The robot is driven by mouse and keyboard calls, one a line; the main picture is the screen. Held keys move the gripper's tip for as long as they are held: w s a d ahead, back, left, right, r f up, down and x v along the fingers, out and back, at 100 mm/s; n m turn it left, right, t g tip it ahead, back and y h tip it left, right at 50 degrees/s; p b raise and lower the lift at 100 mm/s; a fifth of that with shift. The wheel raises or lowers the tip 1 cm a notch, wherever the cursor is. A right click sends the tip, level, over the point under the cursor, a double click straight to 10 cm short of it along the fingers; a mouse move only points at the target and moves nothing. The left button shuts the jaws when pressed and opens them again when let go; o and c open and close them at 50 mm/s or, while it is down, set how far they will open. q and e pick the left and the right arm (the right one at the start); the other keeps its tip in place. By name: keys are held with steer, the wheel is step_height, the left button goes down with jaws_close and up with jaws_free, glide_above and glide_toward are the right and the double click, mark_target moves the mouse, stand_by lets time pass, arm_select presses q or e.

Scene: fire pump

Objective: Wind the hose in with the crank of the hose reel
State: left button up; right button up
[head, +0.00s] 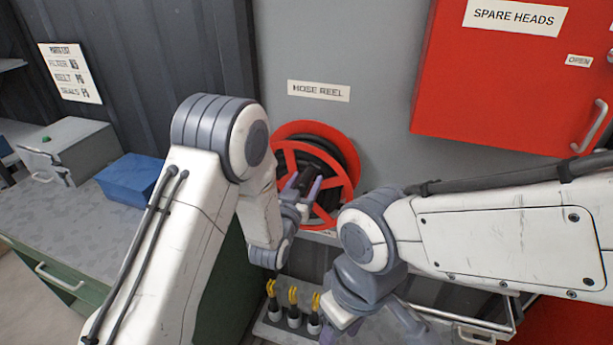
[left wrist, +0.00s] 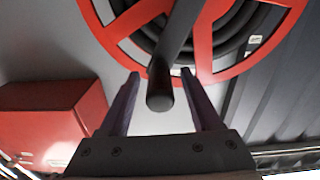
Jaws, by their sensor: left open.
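The hose reel (head: 290,130) is a red spoked wheel with black hose wound inside, mounted on the grey wall under its label. It fills the top of the left wrist view (left wrist: 258,62). Its black crank handle (left wrist: 160,98) points toward my left wrist camera. My left gripper (head: 304,185) is in front of the reel. In the left wrist view its open fingers (left wrist: 160,76) stand on either side of the handle, with gaps visible. My right gripper (head: 370,328) is low in the head view, its fingers apart and empty, partly cut off by the frame edge.
A red spare heads cabinet (head: 500,75) hangs at upper right. Several yellow-topped nozzles (head: 293,312) stand on a ledge below the reel. A blue box (head: 130,180) and a grey box (head: 72,148) sit on the left bench (head: 75,225). My right arm crosses the right side.

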arm_select(q)
steer(key=shift+w+d, duration=0.1)
steer(key=shift+w, duration=0.15)
jaws_close()
stand_by(1.4)
